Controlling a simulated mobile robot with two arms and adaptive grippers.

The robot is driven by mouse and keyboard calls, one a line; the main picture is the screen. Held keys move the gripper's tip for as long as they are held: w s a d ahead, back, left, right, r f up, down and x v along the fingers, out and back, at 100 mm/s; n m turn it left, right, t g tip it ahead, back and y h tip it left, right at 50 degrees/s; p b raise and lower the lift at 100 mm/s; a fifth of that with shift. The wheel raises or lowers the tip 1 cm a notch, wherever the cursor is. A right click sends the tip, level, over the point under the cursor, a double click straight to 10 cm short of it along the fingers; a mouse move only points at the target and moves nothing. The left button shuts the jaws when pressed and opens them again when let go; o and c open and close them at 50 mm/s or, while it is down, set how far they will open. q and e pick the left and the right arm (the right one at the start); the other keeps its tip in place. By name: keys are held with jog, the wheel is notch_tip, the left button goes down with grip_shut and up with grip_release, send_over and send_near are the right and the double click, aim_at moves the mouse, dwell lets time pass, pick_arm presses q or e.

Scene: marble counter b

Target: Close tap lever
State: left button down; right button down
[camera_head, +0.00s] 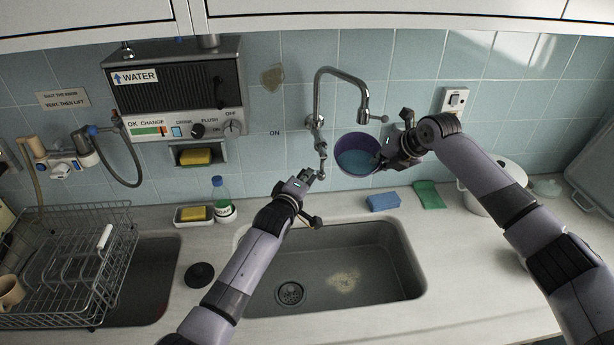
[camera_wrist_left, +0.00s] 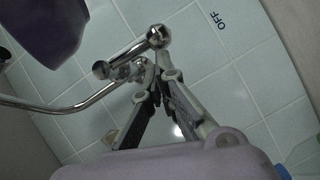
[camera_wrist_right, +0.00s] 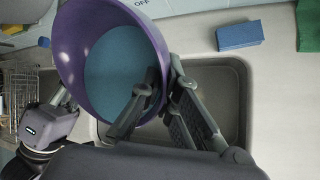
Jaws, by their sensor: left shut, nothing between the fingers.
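The chrome tap (camera_head: 318,105) is fixed to the tiled wall, its spout curving right and ending above the bucket. Its lever (camera_head: 322,160) hangs down below the tap body; in the left wrist view its round knob (camera_wrist_left: 158,37) lies just beyond my fingertips. My left gripper (camera_head: 309,174) is shut and empty beside the lever's lower end; whether it touches is unclear. My right gripper (camera_head: 382,158) is shut on the rim of a purple bucket (camera_head: 345,143), one finger inside and one outside in the right wrist view (camera_wrist_right: 75,40). Blue, possibly water, shows inside. No stream is visible.
A sink (camera_head: 375,235) lies below both arms. "ON" is printed left of the tap; "OFF" shows in the left wrist view (camera_wrist_left: 220,19). A blue sponge (camera_head: 383,202), green cloth (camera_head: 428,195), bottle (camera_head: 221,199) and white pot (camera_head: 482,200) stand around the sink.

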jog(key=shift+r, duration=0.1)
jog(key=shift+a, duration=0.1)
jog(key=shift+a+r, duration=0.1)
pick_arm(q)
jog(key=shift+d+f+n, duration=0.15)
jog(key=shift+d+n, duration=0.25)
jog(key=shift+d, duration=0.05)
